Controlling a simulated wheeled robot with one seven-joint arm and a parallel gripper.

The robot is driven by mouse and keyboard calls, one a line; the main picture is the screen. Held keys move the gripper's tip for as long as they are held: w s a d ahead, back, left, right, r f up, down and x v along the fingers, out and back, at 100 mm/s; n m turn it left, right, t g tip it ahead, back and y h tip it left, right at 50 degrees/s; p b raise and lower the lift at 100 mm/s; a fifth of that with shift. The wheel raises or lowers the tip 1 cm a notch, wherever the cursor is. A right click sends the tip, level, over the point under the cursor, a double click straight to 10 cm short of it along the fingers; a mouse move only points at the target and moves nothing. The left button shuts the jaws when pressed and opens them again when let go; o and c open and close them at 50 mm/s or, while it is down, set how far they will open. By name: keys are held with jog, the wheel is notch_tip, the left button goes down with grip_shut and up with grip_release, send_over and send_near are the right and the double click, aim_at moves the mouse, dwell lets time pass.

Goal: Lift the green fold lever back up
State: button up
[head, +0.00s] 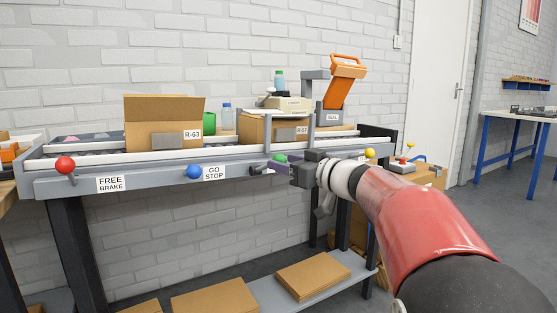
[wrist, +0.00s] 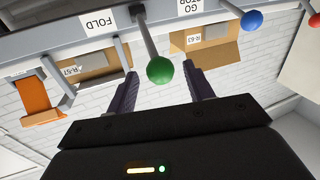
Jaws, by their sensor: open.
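The green fold lever shows in the wrist view as a green ball knob (wrist: 160,71) on a grey rod that runs to the front rail beside the FOLD label (wrist: 98,20). In the head view the green knob (head: 281,158) is partly hidden by my gripper (head: 272,165) at the rail's front. In the wrist view the two dark fingers of my gripper (wrist: 161,78) are open. The knob shows between their tips, with a visible gap on each side. Whether it lies fully within the jaws in depth is hard to tell.
A red knob (head: 65,165), a blue knob (head: 194,171) and a yellow knob (head: 369,153) sit along the same rail. An open box marked R-63 (head: 160,110) and another box (head: 262,129) stand on the conveyor. An orange press head (head: 345,80) rises at its right end.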

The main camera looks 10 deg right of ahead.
jog(key=shift+x, duration=1.35)
grip_shut()
